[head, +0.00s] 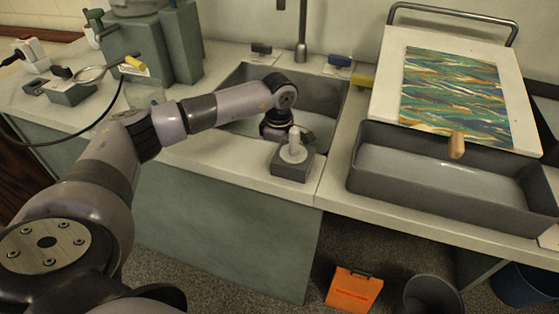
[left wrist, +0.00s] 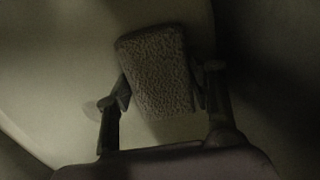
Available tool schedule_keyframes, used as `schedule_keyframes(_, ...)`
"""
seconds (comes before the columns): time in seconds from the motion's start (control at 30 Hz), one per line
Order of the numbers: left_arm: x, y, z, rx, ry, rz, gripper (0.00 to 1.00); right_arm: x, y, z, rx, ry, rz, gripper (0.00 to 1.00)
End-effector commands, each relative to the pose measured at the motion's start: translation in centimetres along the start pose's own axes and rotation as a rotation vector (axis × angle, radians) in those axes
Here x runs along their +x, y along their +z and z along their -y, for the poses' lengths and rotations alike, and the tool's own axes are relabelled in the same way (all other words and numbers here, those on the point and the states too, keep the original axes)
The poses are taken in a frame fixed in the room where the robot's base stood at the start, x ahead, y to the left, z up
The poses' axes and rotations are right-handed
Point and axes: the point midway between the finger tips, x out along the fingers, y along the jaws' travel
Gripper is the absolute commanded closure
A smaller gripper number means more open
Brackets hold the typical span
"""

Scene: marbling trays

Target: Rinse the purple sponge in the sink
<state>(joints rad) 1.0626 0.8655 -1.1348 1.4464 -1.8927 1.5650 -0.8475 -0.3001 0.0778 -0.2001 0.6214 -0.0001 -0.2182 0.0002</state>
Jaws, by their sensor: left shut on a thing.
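The sink (head: 330,98) is a grey basin set into the counter. My left arm reaches over its near edge, and the left wrist points down inside it. In the head view the fingers are hidden below the wrist and the rim. In the left wrist view my left gripper (left wrist: 162,90) is shut on the sponge (left wrist: 158,68), a rough-textured block held between both fingers. The light is dim there, so the sponge looks grey-brown and its purple cannot be made out. My right gripper is in neither view.
A tap (head: 301,45) stands behind the sink. A grey block with a white knob (head: 293,150) sits on the sink's near rim, close to my wrist. A dark tray of liquid (head: 450,210) and a marbled sheet (head: 455,95) on a board are right.

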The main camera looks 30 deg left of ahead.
Motion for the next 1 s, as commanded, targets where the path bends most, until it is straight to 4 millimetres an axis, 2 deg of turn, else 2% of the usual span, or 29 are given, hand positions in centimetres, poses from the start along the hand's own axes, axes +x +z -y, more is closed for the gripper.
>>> schedule_keyframes(0.23, -0.6, 0.0, -0.1, -0.001, 0.002, 0.0, 0.61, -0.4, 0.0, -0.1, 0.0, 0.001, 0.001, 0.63)
schedule_keyframes(1.0, -6.9, 0.0, -0.1, -0.001, 0.002, 0.0, 0.61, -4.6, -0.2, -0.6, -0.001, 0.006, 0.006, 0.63)
